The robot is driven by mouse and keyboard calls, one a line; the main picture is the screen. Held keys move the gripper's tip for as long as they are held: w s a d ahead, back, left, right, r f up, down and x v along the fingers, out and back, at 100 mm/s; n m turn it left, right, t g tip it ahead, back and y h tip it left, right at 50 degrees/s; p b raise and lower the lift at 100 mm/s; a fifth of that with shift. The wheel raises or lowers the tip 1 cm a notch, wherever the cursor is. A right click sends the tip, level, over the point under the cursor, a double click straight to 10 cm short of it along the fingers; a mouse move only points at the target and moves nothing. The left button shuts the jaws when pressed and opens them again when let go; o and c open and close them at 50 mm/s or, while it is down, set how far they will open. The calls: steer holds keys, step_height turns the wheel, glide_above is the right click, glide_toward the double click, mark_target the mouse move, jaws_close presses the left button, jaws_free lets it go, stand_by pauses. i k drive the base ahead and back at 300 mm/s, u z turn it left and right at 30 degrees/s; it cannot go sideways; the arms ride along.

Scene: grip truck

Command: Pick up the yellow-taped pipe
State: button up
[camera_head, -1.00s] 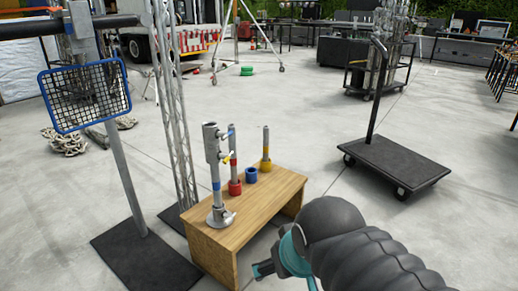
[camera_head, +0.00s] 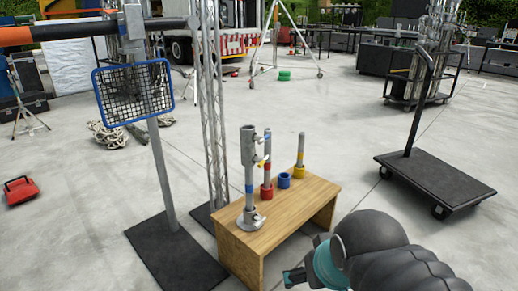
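The yellow-taped pipe (camera_head: 300,150) is a thin grey pipe standing upright in a yellow holder (camera_head: 299,172) at the right back of a wooden bench (camera_head: 285,225). A red-taped pipe (camera_head: 267,172) stands in a red holder left of it, and a blue holder (camera_head: 284,181) between them looks empty. My gripper (camera_head: 291,277) is low in the picture, in front of the bench's right side and apart from the pipes. It is small and partly hidden by my arm, so its opening is unclear.
A black platform cart (camera_head: 435,178) stands to the right. A blue-framed mesh basket (camera_head: 132,92) hangs on a post at left, with a black base plate (camera_head: 175,262). A lattice truss rises behind the bench. Open concrete floor lies between bench and cart.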

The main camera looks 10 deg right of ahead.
mark_target(300, 157)
steer(key=k, duration=0.5)
steer(key=z, duration=1.75)
steer(key=i, duration=1.3)
steer(key=u, duration=2.35)
steer(key=i, duration=0.5)
steer(key=z, duration=0.05)
